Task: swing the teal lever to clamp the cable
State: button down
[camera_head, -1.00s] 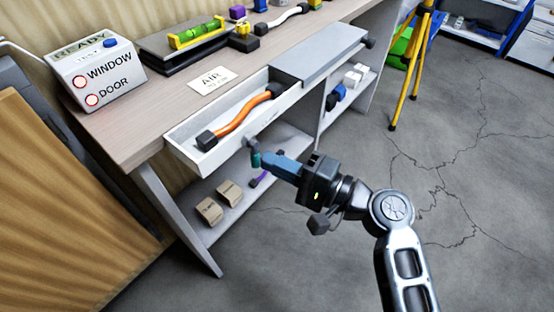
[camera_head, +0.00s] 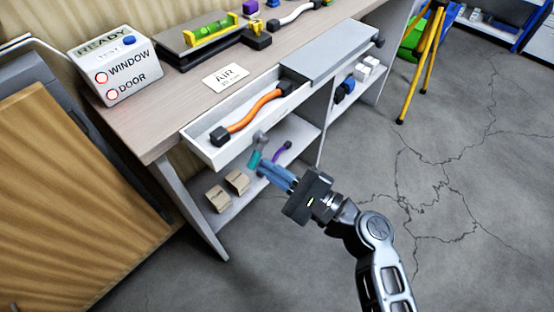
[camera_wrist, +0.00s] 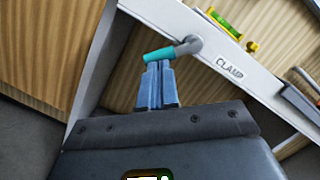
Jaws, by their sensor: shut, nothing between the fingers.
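The teal lever (camera_wrist: 159,55) is a short teal grip on a grey arm and pivot, on the front of the white tray (camera_head: 214,157) beside a CLAMP label (camera_wrist: 230,67). It also shows in the head view (camera_head: 254,159), with the teal end hanging down. My gripper (camera_head: 265,172) has its blue fingers shut and empty. In the wrist view the fingertips (camera_wrist: 157,66) are right at the teal grip; I cannot tell whether they touch it. The orange cable (camera_head: 252,109) with black ends lies in the tray.
A grey cover (camera_head: 330,52) closes the right part of the tray. Boxes (camera_head: 218,198) and a purple cable (camera_head: 281,151) sit on the shelf below. A panel with WINDOW and DOOR lights (camera_head: 112,72) stands on the bench. The floor at right is open, with a yellow tripod (camera_head: 425,62) behind.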

jog(key=m, duration=0.1)
jog(key=m+p, duration=0.1)
jog(key=m, duration=0.1)
jog(key=s+a+r+m+t+p, duration=0.1)
jog(key=shift+r, duration=0.1)
jog(key=m, duration=0.2)
jog(key=m+t+p, duration=0.1)
jog(key=shift+s+a+r+m+h, duration=0.2)
jog(key=shift+s+r+m+h, duration=0.1)
jog(key=shift+s+m, duration=0.1)
jog(key=shift+w, duration=0.1)
jog(key=shift+d+f+b, duration=0.2)
jog(key=shift+f+b, duration=0.1)
jog(key=shift+f, duration=0.25)
jog(key=f+b+v, duration=0.1)
jog(key=b+v, duration=0.1)
jog(key=v, duration=1)
jog(key=shift+w+d+f+b, duration=0.25)
jog(key=shift+f+b, duration=0.05)
jog(key=shift+f, duration=0.1)
